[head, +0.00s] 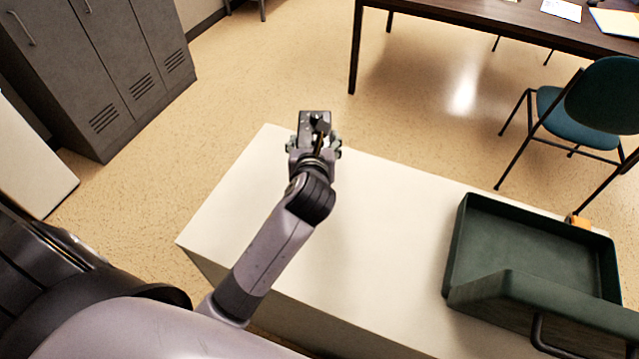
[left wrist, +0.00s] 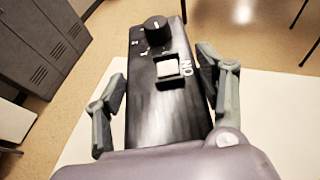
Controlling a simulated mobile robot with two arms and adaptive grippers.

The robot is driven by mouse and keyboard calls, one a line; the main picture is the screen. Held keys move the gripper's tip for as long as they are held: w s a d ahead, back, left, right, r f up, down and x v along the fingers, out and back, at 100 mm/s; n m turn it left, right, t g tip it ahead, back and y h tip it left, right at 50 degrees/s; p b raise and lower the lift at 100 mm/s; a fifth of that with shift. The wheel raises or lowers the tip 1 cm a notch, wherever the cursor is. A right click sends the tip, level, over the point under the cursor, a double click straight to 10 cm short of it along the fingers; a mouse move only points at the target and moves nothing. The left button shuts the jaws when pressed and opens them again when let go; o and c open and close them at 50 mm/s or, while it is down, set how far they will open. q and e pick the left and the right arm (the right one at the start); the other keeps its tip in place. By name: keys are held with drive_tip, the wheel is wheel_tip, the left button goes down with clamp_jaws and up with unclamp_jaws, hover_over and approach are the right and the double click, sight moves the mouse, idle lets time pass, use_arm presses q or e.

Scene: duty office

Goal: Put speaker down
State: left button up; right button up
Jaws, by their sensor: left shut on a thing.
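The speaker is a dark box (left wrist: 160,105) with a black knob, a pale switch and white lettering, seen close up in the left wrist view. It also shows in the head view (head: 306,121), at the far left end of the white tabletop (head: 352,222). My left gripper (head: 314,143) is shut on the speaker, with one finger on each side of it in the left wrist view (left wrist: 163,90). I cannot tell whether the speaker touches the tabletop. My right gripper is in neither view.
A dark green tray (head: 532,240) stands on the right of the white tabletop, with a small orange object (head: 578,221) behind it. Bare tabletop lies between the gripper and tray. Grey lockers (head: 100,70), a brown desk (head: 480,27) and a teal chair (head: 600,100) stand beyond.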

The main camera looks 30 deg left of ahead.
use_arm(q)
wheel_tip(320, 180, down, 9)
drive_tip(key=shift+b, duration=0.8)
wheel_tip(320, 180, down, 4)
drive_tip(key=shift+f+b, duration=0.1)
drive_tip(key=shift+b, duration=0.4)
drive_tip(key=o, duration=1.7)
drive_tip(key=shift+f, duration=0.15)
drive_tip(key=v, duration=1.2)
drive_tip(key=shift+s+p, duration=0.1)
drive_tip(key=shift+p, duration=0.2)
